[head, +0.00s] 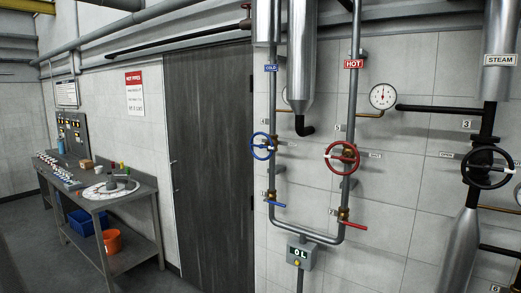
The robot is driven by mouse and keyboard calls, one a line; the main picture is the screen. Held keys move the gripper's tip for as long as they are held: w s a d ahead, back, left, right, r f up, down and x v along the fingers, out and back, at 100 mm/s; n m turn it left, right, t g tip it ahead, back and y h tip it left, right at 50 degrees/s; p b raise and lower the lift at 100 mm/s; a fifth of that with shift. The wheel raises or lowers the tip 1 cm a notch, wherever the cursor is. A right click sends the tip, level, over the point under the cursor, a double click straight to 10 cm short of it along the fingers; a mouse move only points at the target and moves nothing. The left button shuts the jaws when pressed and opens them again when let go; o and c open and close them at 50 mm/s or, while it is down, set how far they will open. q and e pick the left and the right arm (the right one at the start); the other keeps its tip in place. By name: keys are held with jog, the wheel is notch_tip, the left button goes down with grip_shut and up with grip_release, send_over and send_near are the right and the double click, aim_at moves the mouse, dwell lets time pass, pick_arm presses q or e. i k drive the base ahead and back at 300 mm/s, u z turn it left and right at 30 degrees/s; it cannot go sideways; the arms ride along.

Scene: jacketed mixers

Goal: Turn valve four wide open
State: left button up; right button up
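A blue handwheel (262,146) sits on the cold pipe. A red handwheel (342,158) sits on the hot pipe. A black handwheel (489,167) sits on the steam line at right, near a tag reading 3 (466,124). Below the wheels are a blue lever (277,204) and a red lever (353,226), each beside a small tag too small to read surely. A tag reading 6 (495,289) shows at the bottom right. Neither gripper is in view.
A pressure gauge (383,96) hangs right of the hot pipe. A dark door (211,150) and a workbench (137,193) with bins below stand at left. Some floor between bench and door is clear.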

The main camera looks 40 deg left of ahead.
aim_at(272, 148)
jog(key=u, duration=0.1)
jog(key=i, duration=0.9)
jog(key=u, duration=1.1)
jog(key=i, duration=0.75)
jog(key=u, duration=0.9)
